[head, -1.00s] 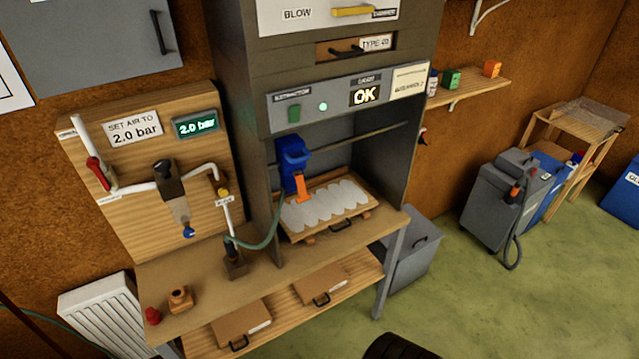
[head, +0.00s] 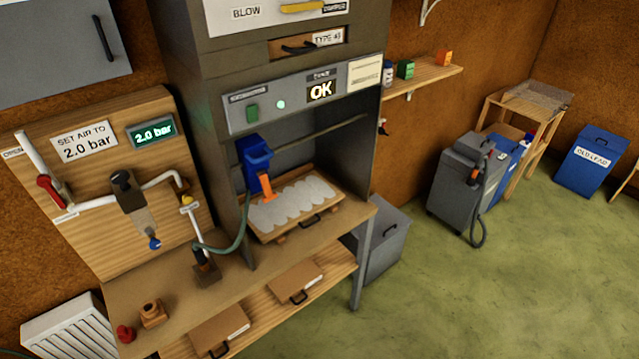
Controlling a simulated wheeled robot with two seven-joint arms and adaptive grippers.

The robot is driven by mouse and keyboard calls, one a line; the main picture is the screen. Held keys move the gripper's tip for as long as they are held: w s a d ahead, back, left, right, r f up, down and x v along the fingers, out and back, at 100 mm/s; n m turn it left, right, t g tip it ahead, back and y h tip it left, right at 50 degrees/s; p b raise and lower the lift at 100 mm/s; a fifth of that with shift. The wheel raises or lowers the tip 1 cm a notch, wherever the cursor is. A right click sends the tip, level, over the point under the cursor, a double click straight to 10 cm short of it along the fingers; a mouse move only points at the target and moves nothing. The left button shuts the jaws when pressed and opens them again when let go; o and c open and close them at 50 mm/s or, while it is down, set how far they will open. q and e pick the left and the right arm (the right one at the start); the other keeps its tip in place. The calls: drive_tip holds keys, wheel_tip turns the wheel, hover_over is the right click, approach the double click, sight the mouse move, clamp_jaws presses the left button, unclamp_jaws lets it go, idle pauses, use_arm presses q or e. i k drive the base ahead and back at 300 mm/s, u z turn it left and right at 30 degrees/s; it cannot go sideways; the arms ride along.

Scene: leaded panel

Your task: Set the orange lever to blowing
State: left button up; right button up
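A yellow-orange lever (head: 302,8) lies roughly level on the white plate at the top of the grey cabinet. The word BLOW (head: 246,12) is printed to its left; a small label at its right is hard to read. An orange lever-like part (head: 267,187) hangs down from the blue unit (head: 256,155) in the cabinet's opening, over the tray of white pieces (head: 294,205). I cannot tell which of the two is the task's lever. Neither of my grippers is in view.
The air board (head: 100,165) at left reads 2.0 bar and carries a red-handled valve (head: 50,194). A hose runs from the bench (head: 165,290) to the blue unit. A grey machine (head: 462,185) stands at right. The green floor in front is clear.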

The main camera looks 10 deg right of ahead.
sight(269, 196)
drive_tip(key=z, duration=0.1)
drive_tip(key=k, duration=0.5)
drive_tip(key=z, duration=1.05)
drive_tip(key=i, duration=0.7)
drive_tip(key=u, duration=0.35)
